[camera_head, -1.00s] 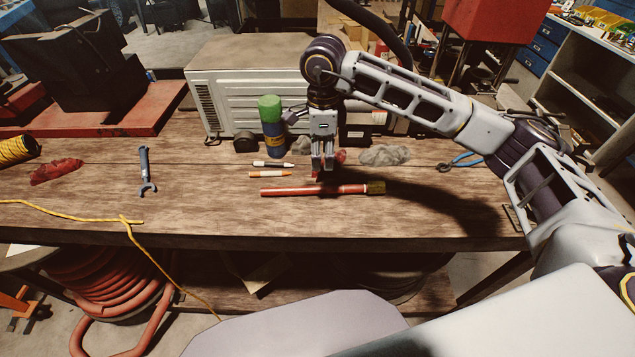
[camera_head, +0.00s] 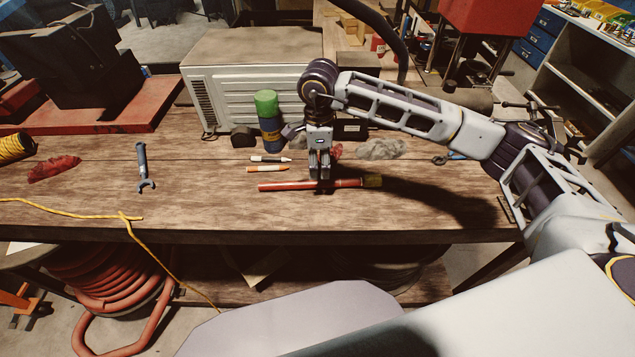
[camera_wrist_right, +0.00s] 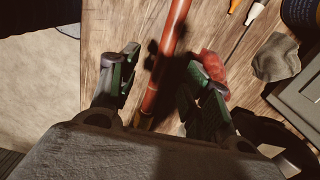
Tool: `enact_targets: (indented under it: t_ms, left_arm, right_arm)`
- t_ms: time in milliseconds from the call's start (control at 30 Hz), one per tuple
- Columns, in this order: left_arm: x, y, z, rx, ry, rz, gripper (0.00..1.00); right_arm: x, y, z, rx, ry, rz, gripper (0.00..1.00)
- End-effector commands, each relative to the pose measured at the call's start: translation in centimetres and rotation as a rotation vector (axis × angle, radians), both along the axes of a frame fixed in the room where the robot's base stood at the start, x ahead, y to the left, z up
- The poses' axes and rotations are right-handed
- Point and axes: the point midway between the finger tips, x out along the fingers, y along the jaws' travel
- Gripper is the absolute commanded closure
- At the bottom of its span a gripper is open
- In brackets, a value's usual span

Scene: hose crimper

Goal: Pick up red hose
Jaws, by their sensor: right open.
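The red hose (camera_head: 287,186) lies flat on the wooden workbench (camera_head: 215,212), near its front edge, with a brownish-yellow end at the right. My right gripper (camera_head: 320,176) is right above the hose, pointing down, with its fingertips close to it. In the right wrist view the hose (camera_wrist_right: 166,48) runs between the two open fingers of my right gripper (camera_wrist_right: 160,92). The head view does not show clearly whether the fingertips touch the hose. My left gripper is in neither view.
Two markers (camera_head: 268,168), a green-topped can (camera_head: 268,120) and grey rags (camera_head: 382,149) lie behind the hose. A wrench (camera_head: 145,168), a red rag (camera_head: 53,168) and a yellow cord (camera_head: 70,211) are at the left. The bench between wrench and hose is clear.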

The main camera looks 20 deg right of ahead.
Motion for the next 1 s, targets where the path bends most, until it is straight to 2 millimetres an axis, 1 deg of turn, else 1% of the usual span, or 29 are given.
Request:
enact_targets:
  t_ms: [100, 267, 400, 767, 1000]
  left_arm:
    - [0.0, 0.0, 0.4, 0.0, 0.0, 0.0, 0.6]
    - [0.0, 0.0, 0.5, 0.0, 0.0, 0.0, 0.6]
    - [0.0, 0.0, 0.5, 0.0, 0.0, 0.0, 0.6]
    - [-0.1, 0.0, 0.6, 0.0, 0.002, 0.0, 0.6]
    - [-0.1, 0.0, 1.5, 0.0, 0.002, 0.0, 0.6]
  right_arm:
    - [0.0, 0.0, -1.5, -0.001, 0.002, 0.0, 0.52]
    - [0.0, 0.0, -2.8, -0.001, 0.0, 0.001, 0.52]
    - [0.0, 0.0, -3.1, 0.0, -0.001, 0.001, 0.52]
    - [0.1, 0.0, -3.4, -0.001, 0.0, 0.001, 0.52]
    - [0.5, 0.1, -5.1, -0.001, 0.002, 0.0, 0.52]
